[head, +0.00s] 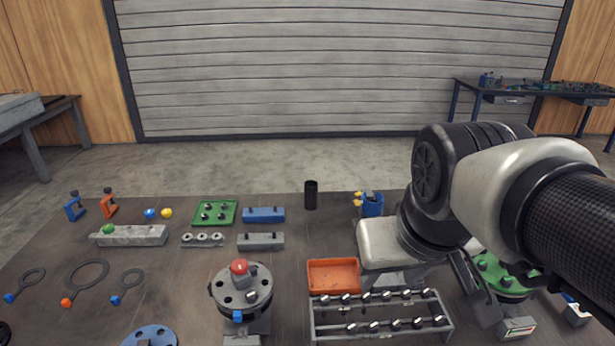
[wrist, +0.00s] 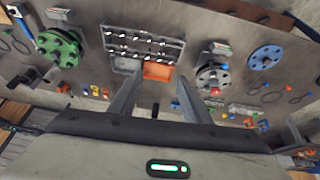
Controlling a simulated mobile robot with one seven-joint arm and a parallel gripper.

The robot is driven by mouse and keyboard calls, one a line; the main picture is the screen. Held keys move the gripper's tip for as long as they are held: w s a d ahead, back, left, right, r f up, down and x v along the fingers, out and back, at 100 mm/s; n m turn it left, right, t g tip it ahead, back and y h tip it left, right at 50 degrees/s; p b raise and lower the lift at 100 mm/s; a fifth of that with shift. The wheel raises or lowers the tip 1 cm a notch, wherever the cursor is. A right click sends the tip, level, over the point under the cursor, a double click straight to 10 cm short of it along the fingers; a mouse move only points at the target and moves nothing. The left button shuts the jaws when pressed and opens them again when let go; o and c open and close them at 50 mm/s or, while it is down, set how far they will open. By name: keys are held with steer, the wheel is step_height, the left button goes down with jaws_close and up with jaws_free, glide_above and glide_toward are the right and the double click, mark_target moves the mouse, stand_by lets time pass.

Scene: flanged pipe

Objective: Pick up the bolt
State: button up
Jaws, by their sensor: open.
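Several bolts with dark and silvery heads (head: 373,325) stand in two rows on a metal rack (head: 312,318) at the front of the table. The rack's rail (wrist: 182,40) and its bolts (wrist: 135,38) also show upside down in the wrist view. I cannot tell which single bolt is meant. My gripper (wrist: 158,78) is open and empty, its two fingers apart, with the table seen beyond them. It touches no bolt. In the head view my arm covers the right side of the table, and I cannot clearly make out the fingertips.
An orange tray (head: 333,262) lies behind the rack. A grey flange with a red knob (head: 240,267) stands left of it, and a green flange (head: 500,285) right, partly behind my arm. A green tray (head: 200,220), blocks and a black cylinder (head: 311,195) stand farther back.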

steer(key=w+f+n+b, duration=0.1)
steer(key=f, duration=0.1)
steer(key=n+g+b, duration=0.4)
steer(key=g+b, duration=0.1)
steer(key=b, duration=0.1)
glide_above(351, 325)
steer(key=f, duration=2.7)
steer(key=shift+s, duration=0.4)
steer(key=shift+w+f, duration=0.2)
steer(key=shift+f, duration=1.1)
steer(key=shift+w+f, duration=0.15)
steer(key=shift+f, duration=1.15)
jaws_close()
